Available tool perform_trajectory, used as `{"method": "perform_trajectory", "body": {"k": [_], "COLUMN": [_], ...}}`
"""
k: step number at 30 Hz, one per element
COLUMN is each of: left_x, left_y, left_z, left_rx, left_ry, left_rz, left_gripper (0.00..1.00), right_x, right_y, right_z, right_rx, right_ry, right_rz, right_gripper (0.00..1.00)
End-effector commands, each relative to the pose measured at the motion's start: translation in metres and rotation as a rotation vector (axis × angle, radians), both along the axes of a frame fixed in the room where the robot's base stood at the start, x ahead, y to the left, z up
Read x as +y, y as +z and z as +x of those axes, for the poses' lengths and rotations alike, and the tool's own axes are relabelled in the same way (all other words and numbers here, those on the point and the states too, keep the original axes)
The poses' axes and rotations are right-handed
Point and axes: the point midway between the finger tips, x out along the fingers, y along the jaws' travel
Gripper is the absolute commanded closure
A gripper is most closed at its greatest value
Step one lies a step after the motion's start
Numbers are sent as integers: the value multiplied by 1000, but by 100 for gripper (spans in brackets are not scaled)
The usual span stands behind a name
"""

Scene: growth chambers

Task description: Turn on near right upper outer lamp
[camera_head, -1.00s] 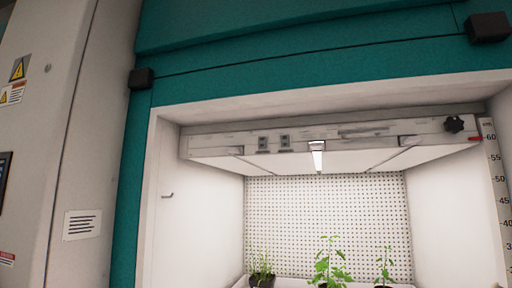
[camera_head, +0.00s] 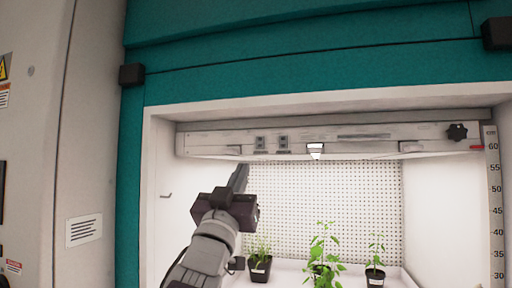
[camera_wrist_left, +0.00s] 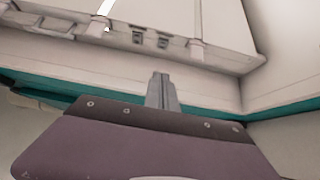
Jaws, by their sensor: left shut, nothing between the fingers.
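The lamp panel (camera_head: 365,143) is a pale grey fixture across the top of the open chamber. Two small grey rocker switches, a left one (camera_head: 260,142) and a right one (camera_head: 283,142), sit side by side on its front face. They also show in the left wrist view, one (camera_wrist_left: 137,37) beside the other (camera_wrist_left: 163,41). I cannot tell which lamp each serves. My left gripper (camera_head: 241,170) is shut and empty, its fingers pointing up, below and left of the switches in the head view. The fingertips (camera_wrist_left: 160,77) look apart from the panel. My right gripper is not in view.
A black knob (camera_head: 457,131) is at the panel's right end, near a height scale (camera_head: 495,200). Several potted plants, one on the left (camera_head: 260,262), stand below against a perforated back wall (camera_head: 340,190). A small hook (camera_head: 166,195) is on the left wall.

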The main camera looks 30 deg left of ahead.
Motion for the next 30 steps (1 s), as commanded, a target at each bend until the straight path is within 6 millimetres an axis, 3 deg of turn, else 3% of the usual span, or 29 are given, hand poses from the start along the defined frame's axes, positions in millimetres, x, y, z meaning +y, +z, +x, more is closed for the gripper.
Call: {"method": "perform_trajectory", "body": {"k": [9, 13, 26, 30], "left_x": [0, 3, 19, 24], "left_y": [1, 10, 70, 62], "left_z": [0, 9, 79, 101], "left_rx": [0, 2, 2, 5], "left_ry": [1, 0, 0, 0], "left_rz": [0, -2, -2, -3], "left_gripper": [100, 100, 100, 100], "right_x": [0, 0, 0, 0], "right_y": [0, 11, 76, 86], "right_z": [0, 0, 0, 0], "right_rx": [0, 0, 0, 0], "right_ry": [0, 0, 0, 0], "right_rz": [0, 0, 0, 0], "right_gripper": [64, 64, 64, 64]}}
